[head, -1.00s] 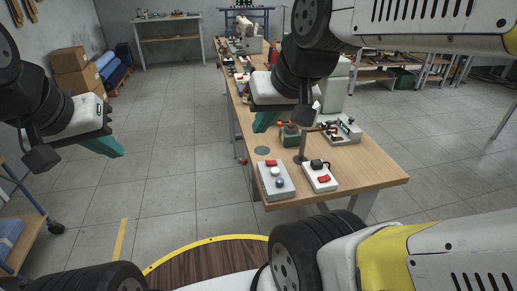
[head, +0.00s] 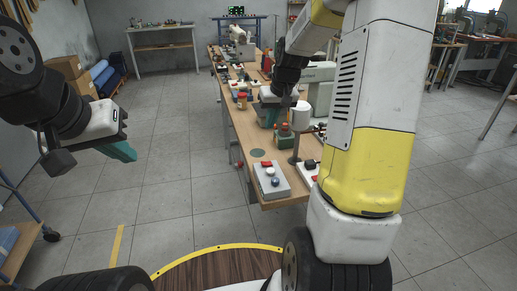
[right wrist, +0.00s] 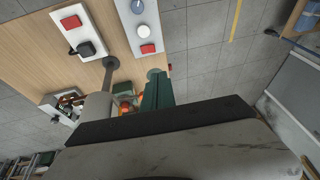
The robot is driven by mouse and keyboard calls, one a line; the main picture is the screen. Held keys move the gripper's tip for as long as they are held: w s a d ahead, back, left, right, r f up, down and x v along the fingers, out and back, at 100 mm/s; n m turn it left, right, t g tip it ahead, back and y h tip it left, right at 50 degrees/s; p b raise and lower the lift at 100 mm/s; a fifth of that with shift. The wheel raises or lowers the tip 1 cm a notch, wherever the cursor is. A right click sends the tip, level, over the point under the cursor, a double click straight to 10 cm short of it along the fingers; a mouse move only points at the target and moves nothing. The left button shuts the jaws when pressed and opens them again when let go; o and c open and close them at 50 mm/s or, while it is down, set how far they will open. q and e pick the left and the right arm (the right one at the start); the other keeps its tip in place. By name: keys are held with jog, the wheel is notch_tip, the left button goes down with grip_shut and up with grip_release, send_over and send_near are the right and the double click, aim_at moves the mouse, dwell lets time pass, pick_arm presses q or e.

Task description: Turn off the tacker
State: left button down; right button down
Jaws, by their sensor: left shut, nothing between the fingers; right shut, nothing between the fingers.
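A grey control box (head: 283,189) with a red switch (head: 266,163), a white knob and a blue knob lies near the table's front edge. It also shows at the top of the right wrist view (right wrist: 149,14). Beside it is a white strip (right wrist: 65,41) with a red switch (right wrist: 71,22) and a black plug; my right arm partly hides it in the head view. I cannot tell which thing is the tacker. My right gripper (head: 267,116) is shut and empty above the table, beyond the control box. My left gripper (head: 122,152) is shut and empty over the floor left of the table.
A post with a white cylinder (head: 301,115) stands behind the two boxes, close to my right gripper. A green box with red-topped items (head: 284,135) is near it. Various bottles and tools fill the far table.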

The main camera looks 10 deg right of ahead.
aim_at(262, 162)
jog(key=shift+g, duration=0.3)
jog(key=f, duration=0.1)
jog(key=w+d+f, duration=0.1)
jog(key=f, duration=0.1)
jog(key=w+d+f, duration=0.1)
jog(key=shift+f, duration=0.2)
jog(key=x, duration=1.3)
jog(key=shift+s+a+f, duration=0.15)
jog(key=shift+s+a, duration=0.25)
jog(key=shift+a+f, duration=0.1)
jog(key=shift+f, duration=0.2)
jog(key=shift+a+f, duration=0.4)
jog(key=shift+f, duration=0.05)
